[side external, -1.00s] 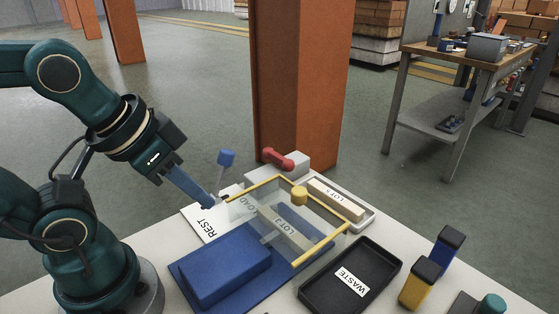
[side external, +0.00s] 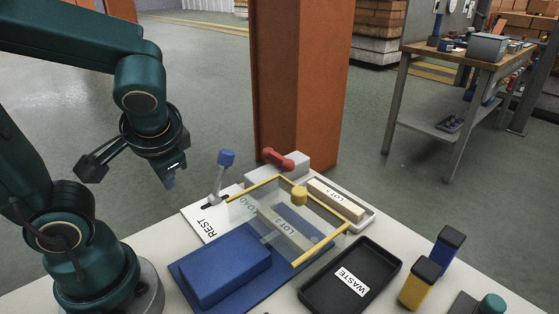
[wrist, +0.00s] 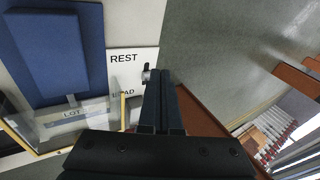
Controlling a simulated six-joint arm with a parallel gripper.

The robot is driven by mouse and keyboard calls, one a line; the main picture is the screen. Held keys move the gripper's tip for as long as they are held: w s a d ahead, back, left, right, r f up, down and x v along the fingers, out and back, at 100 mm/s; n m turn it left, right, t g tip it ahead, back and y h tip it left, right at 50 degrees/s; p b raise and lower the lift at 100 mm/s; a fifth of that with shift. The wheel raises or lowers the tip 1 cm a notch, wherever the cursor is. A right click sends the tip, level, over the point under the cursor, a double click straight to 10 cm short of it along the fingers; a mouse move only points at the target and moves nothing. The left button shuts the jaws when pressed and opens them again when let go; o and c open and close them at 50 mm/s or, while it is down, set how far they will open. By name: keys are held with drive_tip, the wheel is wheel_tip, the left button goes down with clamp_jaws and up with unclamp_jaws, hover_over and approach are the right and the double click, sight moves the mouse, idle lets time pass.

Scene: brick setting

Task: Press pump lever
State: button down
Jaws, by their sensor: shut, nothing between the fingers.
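A lever with a blue knob (side external: 226,158) and a grey stem stands nearly upright in a dark slot of a white plate (side external: 195,222). The plate reads REST, with a partly covered second word near the clear cover. My gripper (side external: 170,180) is shut and empty, raised to the left of the lever and apart from it. In the wrist view my closed fingers (wrist: 162,75) reach over the plate's edge. A small grey piece (wrist: 147,74), probably part of the lever, shows beside them; the rest of it is hidden or unclear.
A clear yellow-framed cover (side external: 320,250) lies over a LOT block. A grey block with a red handle (side external: 278,158) stands behind. A blue pad (side external: 225,265), a black WASTE tray (side external: 390,273) and blue and yellow posts (side external: 420,284) share the table. An orange column (side external: 300,90) rises behind.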

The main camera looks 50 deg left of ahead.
sight(220, 175)
drive_tip(key=w+m+t+y, duration=0.1)
drive_tip(key=w+m+y, duration=0.1)
drive_tip(key=w, duration=0.1)
drive_tip(key=w+d+f+m+t+y, duration=0.1)
drive_tip(key=w+m+t+y, duration=0.1)
drive_tip(key=w+m, duration=0.1)
drive_tip(key=w+m+t+y, duration=0.1)
drive_tip(key=w+m+y, duration=0.2)
drive_tip(key=w, duration=0.2)
drive_tip(key=shift+d+f+t, duration=0.15)
drive_tip(key=shift+d+t, duration=0.05)
drive_tip(key=shift+t, duration=0.1)
drive_tip(key=d+f+m, duration=0.1)
drive_tip(key=d+f+m+t, duration=0.1)
drive_tip(key=m, duration=0.1)
drive_tip(key=shift+w+d+f+t, duration=0.15)
drive_tip(key=shift+w+d+t, duration=0.05)
drive_tip(key=shift+t, duration=0.1)
drive_tip(key=shift+d+f, duration=0.15)
drive_tip(key=shift+d, duration=0.15)
drive_tip(key=shift+a, duration=0.1)
drive_tip(key=x, duration=1)
drive_tip(key=shift+s, duration=0.15)
drive_tip(key=shift+s, duration=0.2)
